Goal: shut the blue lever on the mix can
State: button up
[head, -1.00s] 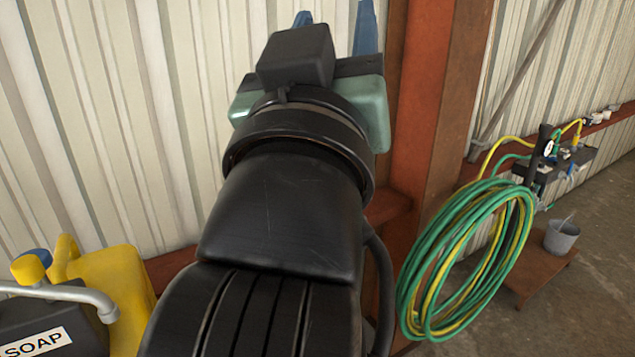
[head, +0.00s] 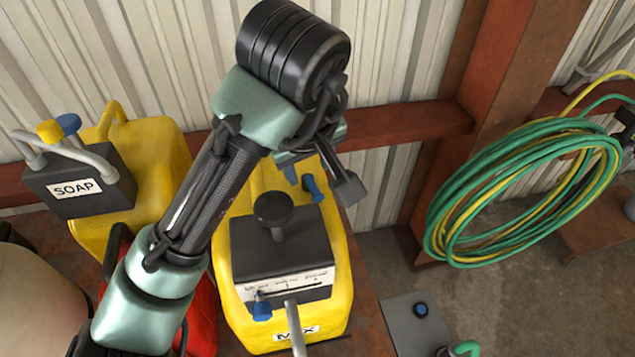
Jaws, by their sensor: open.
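The mix can (head: 335,250) is yellow with a black top box, a black round knob and a "MIX" label, in the lower middle of the head view. A small blue tab (head: 262,307) sits at the left end of the printed scale on the box's front. A brighter blue handle-like part (head: 314,188) shows behind the box; I cannot tell for sure which blue part is the lever. My gripper (head: 299,175) is open and points down above the back of the can. My wrist partly hides its fingers, and I cannot tell whether they touch anything.
A yellow can with a black "SOAP" box (head: 80,180) stands at left. A red object (head: 202,315) is partly hidden behind my arm. A green and yellow hose coil (head: 520,195) hangs at right by a rusty post (head: 505,100). A grey box (head: 412,318) lies lower right.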

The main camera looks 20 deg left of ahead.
aim_at(314, 189)
jog(key=x, duration=0.9)
jog(key=shift+d+b, duration=0.1)
jog(key=shift+b, duration=0.2)
jog(key=shift+w+f, duration=0.25)
jog(key=shift+f, duration=0.1)
grip_shut()
